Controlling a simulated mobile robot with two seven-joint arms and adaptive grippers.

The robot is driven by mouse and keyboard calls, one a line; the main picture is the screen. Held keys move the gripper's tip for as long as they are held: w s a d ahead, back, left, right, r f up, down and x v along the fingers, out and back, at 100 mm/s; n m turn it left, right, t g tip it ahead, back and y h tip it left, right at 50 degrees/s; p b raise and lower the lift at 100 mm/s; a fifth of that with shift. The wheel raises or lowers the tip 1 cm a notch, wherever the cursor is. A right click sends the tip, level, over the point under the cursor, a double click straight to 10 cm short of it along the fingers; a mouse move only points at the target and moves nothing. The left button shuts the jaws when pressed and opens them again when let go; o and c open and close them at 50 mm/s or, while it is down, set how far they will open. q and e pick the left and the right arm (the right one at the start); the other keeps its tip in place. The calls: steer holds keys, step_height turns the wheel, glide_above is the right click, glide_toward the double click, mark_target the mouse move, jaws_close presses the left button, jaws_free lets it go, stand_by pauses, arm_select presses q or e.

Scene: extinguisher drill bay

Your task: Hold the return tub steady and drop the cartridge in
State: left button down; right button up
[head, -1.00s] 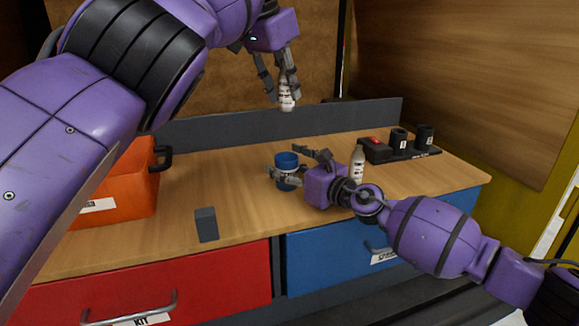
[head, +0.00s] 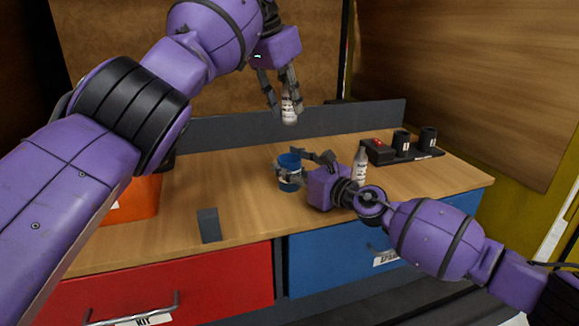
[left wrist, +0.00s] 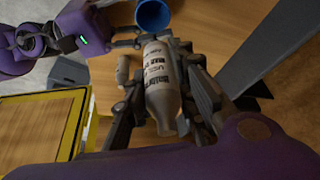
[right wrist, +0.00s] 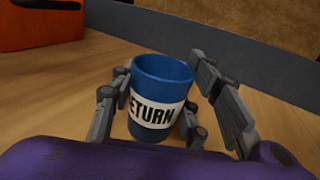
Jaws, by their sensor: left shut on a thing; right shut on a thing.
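The cartridge, a small white bottle with dark print (head: 289,112), hangs from my left gripper (head: 281,103), which is shut on it. It fills the middle of the left wrist view (left wrist: 160,85) between the fingers (left wrist: 168,98). The blue return tub (head: 289,165) stands upright on the bench, below the cartridge in the head view. My right gripper (head: 303,168) is shut around the tub. In the right wrist view the tub (right wrist: 160,80) shows its white RETURN label, with fingers (right wrist: 160,115) on both sides.
A second white bottle (head: 359,164) stands behind my right gripper. A black tray with dark cups (head: 428,140) and a box with a red top (head: 379,151) are at the back right.

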arm_select(q)
steer(key=shift+f, duration=0.65)
steer(key=c, duration=1.4)
jaws_free()
steer(key=shift+r, duration=0.1)
steer(key=shift+o, duration=0.2)
steer(key=shift+r, duration=0.1)
steer(key=v, duration=1.1)
steer(key=shift+s+r, duration=0.15)
steer(key=shift+r, duration=0.2)
steer(key=shift+a, duration=0.1)
arm_select(e)
steer(key=o, duration=1.4)
steer(key=shift+c, duration=0.2)
steer(key=shift+d, duration=0.1)
